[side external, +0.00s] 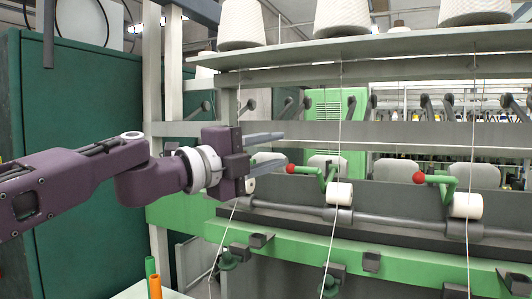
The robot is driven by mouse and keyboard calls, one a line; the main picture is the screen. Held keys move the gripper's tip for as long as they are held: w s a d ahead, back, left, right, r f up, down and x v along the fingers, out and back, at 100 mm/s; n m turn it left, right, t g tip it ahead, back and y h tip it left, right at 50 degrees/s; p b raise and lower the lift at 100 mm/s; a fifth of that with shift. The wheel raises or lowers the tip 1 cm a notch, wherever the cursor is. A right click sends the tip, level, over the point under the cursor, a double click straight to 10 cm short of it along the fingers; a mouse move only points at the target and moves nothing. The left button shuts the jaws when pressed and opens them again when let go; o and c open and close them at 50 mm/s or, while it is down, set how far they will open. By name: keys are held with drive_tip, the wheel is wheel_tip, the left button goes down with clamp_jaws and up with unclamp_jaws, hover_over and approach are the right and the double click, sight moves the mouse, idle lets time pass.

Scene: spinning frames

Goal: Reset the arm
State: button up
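My gripper (266,150) is in front of the spinning frame at the left, pointing right. Its two grey fingers are apart, one above the other, and nothing shows between them. A green lever with a red knob (291,169) is just right of the fingertips. Whether the fingers touch anything of the machine behind them, I cannot tell. The arm reaches in from the left edge, roughly level.
A shelf (400,43) with white yarn cones (342,17) runs above the gripper. Threads hang down to white rolls (339,194) on a bar. A green rail (300,258) runs below. Orange (155,287) and green (150,267) tubes stand at lower left.

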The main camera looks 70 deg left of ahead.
drive_tip(key=shift+s+d, duration=0.8)
wheel_tip(320, 180, down, 13)
drive_tip(key=w+n+g, duration=0.3)
drive_tip(key=n+g, duration=0.3)
drive_tip(key=n, duration=0.8)
drive_tip(key=s+d+f+g+h, duration=0.6)
drive_tip(key=d+f+h, duration=0.1)
drive_tip(key=d+f, duration=0.4)
drive_tip(key=shift+s+d+f, duration=0.15)
drive_tip(key=shift+s+d, duration=0.25)
drive_tip(key=shift+d, duration=0.15)
